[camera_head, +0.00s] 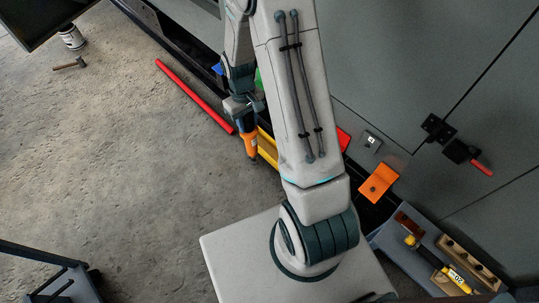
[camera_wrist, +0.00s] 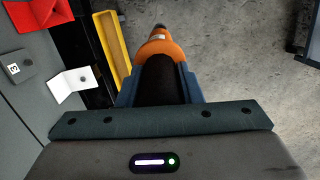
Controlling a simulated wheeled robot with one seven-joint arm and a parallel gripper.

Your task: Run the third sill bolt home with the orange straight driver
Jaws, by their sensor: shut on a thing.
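My gripper (camera_head: 243,108) is shut on the orange driver (camera_head: 250,143), which hangs below it, tip down, over the floor beside the cabinet's base. In the wrist view the orange driver (camera_wrist: 160,47) points away from me between the two blue-grey fingers of the gripper (camera_wrist: 160,92), with a dark body between them. Its tip shows at the top of that view, over bare concrete and clear of any bolt. The dark sill (camera_wrist: 72,45) runs along the cabinet's foot. I cannot make out the third sill bolt in either view; my arm covers part of the sill.
A yellow tray (camera_head: 267,150) lies along the sill beside the driver. A red bar (camera_head: 195,97) lies on the floor. An orange plate (camera_head: 379,183) and grey bracket (camera_head: 371,141) are right of my arm. A blue-grey tray (camera_head: 400,256) holds tools. The concrete at left is mostly clear.

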